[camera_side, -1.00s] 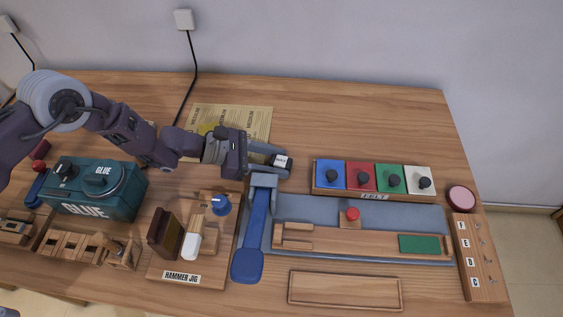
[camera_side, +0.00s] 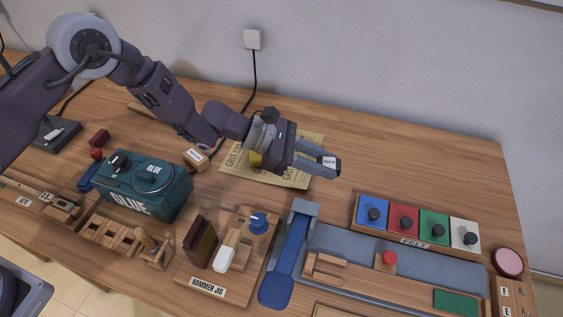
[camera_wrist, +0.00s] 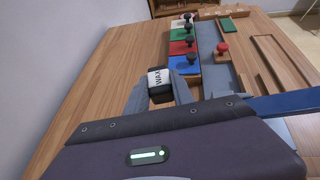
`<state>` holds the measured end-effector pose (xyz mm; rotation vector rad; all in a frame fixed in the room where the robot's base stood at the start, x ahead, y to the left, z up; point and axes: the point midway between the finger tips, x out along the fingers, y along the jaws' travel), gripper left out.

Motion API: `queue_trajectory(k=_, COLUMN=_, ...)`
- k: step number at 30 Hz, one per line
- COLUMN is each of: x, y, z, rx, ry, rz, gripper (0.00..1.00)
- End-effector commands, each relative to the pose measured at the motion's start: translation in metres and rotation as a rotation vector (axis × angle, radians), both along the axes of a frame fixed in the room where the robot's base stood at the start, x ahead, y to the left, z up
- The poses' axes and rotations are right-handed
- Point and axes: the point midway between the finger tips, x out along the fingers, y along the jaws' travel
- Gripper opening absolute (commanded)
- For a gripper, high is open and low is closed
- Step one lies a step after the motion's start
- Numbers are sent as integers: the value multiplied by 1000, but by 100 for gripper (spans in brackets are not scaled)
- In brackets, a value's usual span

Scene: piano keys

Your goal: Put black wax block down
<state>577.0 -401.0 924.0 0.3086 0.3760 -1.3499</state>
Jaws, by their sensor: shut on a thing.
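The black wax block (camera_wrist: 160,92) has a white label reading WAX. In the wrist view it sits between the fingertips of my gripper (camera_wrist: 160,88). In the side view, my gripper (camera_side: 328,168) is shut on the block, and only its small white label (camera_side: 329,161) shows clearly. The block is held near the right edge of the yellow sandpaper sheet (camera_side: 240,166), behind the blue-handled lever (camera_side: 290,252). I cannot tell how high it is above the table.
A felt tray (camera_side: 415,240) with blue, red, green and white knobbed blocks lies to the right. The glue box (camera_side: 150,190) and hammer jig (camera_side: 215,285) stand at left and front. The table behind the felt tray (camera_side: 420,165) is clear.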

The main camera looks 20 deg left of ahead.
Motion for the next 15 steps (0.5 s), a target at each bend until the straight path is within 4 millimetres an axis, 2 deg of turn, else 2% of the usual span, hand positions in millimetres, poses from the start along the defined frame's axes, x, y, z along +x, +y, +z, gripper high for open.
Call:
queue_trajectory(k=5, x=0, y=0, z=2, rx=0, ry=0, rz=0, gripper=0)
queue_trajectory(k=8, x=3, y=10, z=3, rx=2, ry=-1, rz=9, gripper=0)
queue_trajectory(k=11, x=12, y=37, z=6, rx=9, ry=-4, rz=34, gripper=0)
queue_trajectory(k=15, x=24, y=101, z=15, rx=21, ry=-7, rz=92, gripper=0)
